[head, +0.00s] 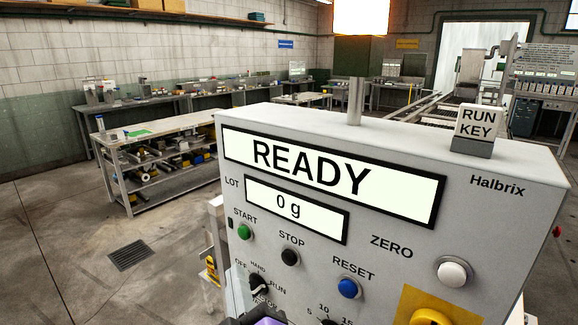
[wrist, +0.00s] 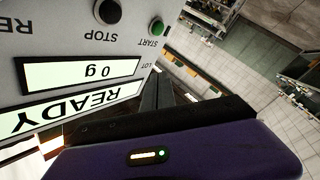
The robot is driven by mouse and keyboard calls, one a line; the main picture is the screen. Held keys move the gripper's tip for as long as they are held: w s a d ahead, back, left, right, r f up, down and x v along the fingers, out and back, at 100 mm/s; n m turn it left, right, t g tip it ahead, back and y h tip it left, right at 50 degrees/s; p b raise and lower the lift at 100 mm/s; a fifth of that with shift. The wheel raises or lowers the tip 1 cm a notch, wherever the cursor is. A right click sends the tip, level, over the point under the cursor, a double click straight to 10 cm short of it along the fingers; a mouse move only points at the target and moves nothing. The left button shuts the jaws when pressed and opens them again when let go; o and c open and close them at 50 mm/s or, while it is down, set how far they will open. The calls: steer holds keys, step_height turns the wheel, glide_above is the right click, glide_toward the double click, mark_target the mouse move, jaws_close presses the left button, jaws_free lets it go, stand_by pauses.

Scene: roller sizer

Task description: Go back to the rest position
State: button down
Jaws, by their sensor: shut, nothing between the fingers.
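My gripper shows in the wrist view (wrist: 157,92), its dark fingers together and empty, extending past the purple body. The purple top of my gripper also shows at the bottom edge of the head view, near the mode selector knob (head: 259,285); its fingers are not clear there. The grey control box (head: 400,225) fills the right and middle of the head view. Its displays read READY (head: 320,175) and 0 g (head: 290,207). In the wrist view the box appears upside down to the left of the fingers. I cannot tell whether the fingers touch it.
The panel carries a green START button (head: 244,231), a black STOP button (head: 290,257), a blue RESET button (head: 347,288), a white ZERO button (head: 452,273) and a yellow-backed knob (head: 430,317). A workbench (head: 165,137) stands at left. Floor with a drain (head: 128,255) is clear there.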

steer(key=s+d+f+m+g+h, duration=0.1)
steer(key=s+d+f+m+h, duration=0.1)
steer(key=s+d+f, duration=0.4)
steer(key=s+d+f+m+g+h, duration=0.1)
steer(key=s+d+f+m, duration=0.4)
steer(key=s+d, duration=0.8)
steer(key=s+d+f+m+g+h, duration=0.1)
steer(key=s+d+f+m, duration=0.3)
steer(key=s+d, duration=0.5)
steer(key=s+f+h, duration=0.1)
steer(key=s+f, duration=0.1)
steer(key=s, duration=0.6)
steer(key=shift+d+f+h+b, duration=0.2)
steer(key=shift+f+h+b, duration=0.1)
steer(key=shift+f+b, duration=0.1)
